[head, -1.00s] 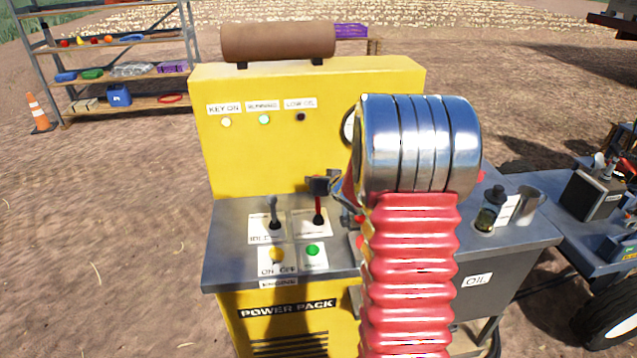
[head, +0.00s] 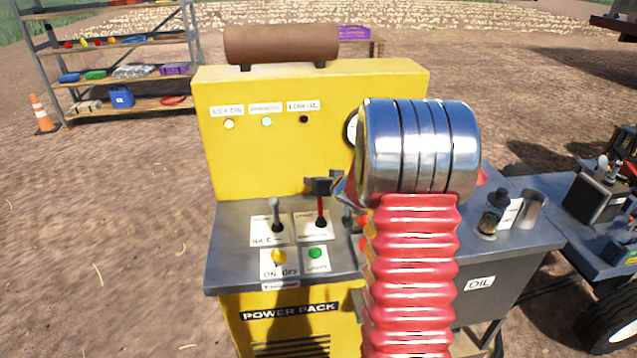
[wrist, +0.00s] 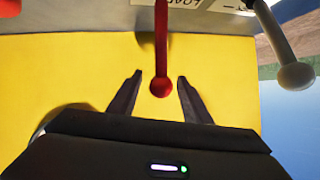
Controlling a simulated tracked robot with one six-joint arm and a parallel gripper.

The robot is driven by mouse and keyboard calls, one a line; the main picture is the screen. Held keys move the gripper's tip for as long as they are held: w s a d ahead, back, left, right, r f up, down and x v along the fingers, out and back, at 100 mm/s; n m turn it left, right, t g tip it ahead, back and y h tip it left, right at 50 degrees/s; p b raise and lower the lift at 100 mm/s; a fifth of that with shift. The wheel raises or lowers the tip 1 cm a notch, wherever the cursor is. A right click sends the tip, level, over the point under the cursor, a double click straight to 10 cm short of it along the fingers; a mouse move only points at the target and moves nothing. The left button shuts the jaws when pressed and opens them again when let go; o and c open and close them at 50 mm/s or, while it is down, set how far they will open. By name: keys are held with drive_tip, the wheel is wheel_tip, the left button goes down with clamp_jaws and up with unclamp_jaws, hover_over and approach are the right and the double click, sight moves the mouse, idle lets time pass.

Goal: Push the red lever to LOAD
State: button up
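The red lever (head: 320,210) stands upright on a white label plate on the power pack's grey deck, right of a grey-knobbed lever (head: 277,212). My gripper (head: 322,184) is at the top of the red lever in the head view. In the wrist view the red lever (wrist: 161,50) comes down from the deck, and its round knob lies between the two fingertips of my gripper (wrist: 158,80). The fingers are apart, with a gap on both sides of the knob. The LOAD wording on the plate is too small or hidden to read in the head view.
The yellow power pack panel (head: 300,150) rises behind the levers, with its KEY ON and RUNNING lamps lit. A yellow switch (head: 279,257) and a green button (head: 315,253) sit in front. An oil bench (head: 520,245) with a bottle (head: 492,213) stands to the right.

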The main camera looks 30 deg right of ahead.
drive_tip(key=v, duration=1.3)
drive_tip(key=shift+s, duration=0.35)
drive_tip(key=shift+a+r, duration=0.1)
drive_tip(key=shift+r, duration=0.05)
idle(0.4)
